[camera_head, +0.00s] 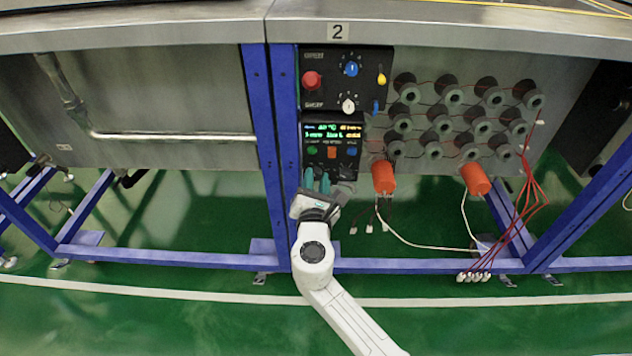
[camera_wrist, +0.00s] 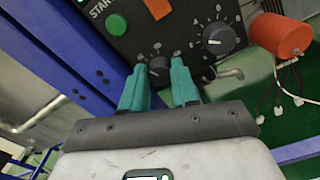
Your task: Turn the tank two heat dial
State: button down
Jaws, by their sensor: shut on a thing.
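Tank two's lower control box (camera_head: 331,140) hangs on the blue frame below the "2" sign, with a lit display and coloured buttons. Its lower row has two black dials. My gripper (camera_head: 318,178) reaches up to the left dial, which its fingers largely hide in the head view. In the wrist view, my gripper's teal fingers (camera_wrist: 158,66) stand on either side of the left black dial (camera_wrist: 159,72) and are shut on it. The right black dial (camera_wrist: 219,38), with a white pointer and scale marks, is free. I cannot read which dial is labelled heat.
An upper box (camera_head: 345,62) carries red, blue, white and yellow knobs. Orange cylinders (camera_head: 383,177) with dangling wires hang to the right. A blue post (camera_head: 263,140) stands close to the left. A metal pipe stub shows beside the fingers in the wrist view.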

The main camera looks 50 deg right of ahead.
jog(key=m+b, duration=0.2)
jog(key=m, duration=0.1)
jog(key=m+b, duration=0.1)
jog(key=m, duration=0.1)
jog(key=shift+f, duration=0.25)
jog(key=shift+s+m+b, duration=0.1)
jog(key=shift+m+b, duration=1.25)
jog(key=shift+m, duration=0.95)
jog(key=shift+r, duration=0.1)
jog(key=c, duration=1.1)
grip_release()
jog(key=p+v, duration=0.2)
jog(key=v, duration=0.8)
jog(key=shift+s+a, duration=0.25)
jog(key=shift+a, duration=0.05)
